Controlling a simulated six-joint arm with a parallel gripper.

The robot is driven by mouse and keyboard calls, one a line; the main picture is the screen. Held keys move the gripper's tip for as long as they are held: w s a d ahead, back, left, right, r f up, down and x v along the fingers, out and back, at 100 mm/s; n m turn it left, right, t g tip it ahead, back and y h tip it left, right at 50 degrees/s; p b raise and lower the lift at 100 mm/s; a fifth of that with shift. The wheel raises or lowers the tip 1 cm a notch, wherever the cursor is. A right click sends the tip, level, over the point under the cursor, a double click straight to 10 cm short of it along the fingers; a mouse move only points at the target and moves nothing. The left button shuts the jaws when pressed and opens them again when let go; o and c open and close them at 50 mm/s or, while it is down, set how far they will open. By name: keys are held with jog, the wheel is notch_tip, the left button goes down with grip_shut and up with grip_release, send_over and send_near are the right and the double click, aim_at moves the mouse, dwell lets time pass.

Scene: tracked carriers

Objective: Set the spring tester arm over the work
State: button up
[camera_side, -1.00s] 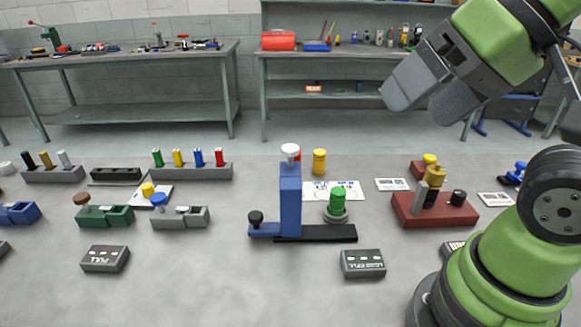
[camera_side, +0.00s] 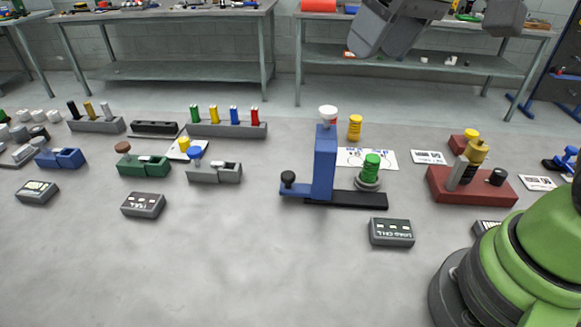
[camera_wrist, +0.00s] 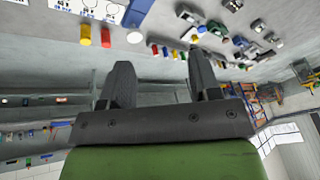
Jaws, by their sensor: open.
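The spring tester has a blue column (camera_side: 325,165) with a white knob (camera_side: 328,112) on top, standing on a black base (camera_side: 358,200). A low blue arm (camera_side: 297,191) with a black knob (camera_side: 288,178) reaches left from the column. A green spring (camera_side: 371,167) stands on a grey round seat (camera_side: 368,184) at the right of the base, on the opposite side from the arm. My gripper (camera_side: 440,30) is open and empty, high above and behind the tester, partly cut by the top edge. In the wrist view its two fingers (camera_wrist: 160,80) are apart with nothing between them.
A red fixture (camera_side: 470,190) with yellow and black knobs stands to the right. A grey labelled block (camera_side: 391,233) lies in front of the tester. Grey (camera_side: 214,173) and green (camera_side: 143,167) carriers stand left. The front-left table is clear.

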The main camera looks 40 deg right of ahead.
jog(key=w+a+f+n+g, duration=0.2)
jog(key=w+f+n, duration=0.1)
jog(key=w+f, duration=0.45)
jog(key=n+g+h, duration=0.2)
send_near(288, 174)
notch_tip(288, 174, down, 9)
jog(key=shift+w+d+f, duration=0.1)
jog(key=shift+d+f, duration=0.05)
jog(key=shift+f, duration=0.05)
jog(key=shift+c, duration=0.2)
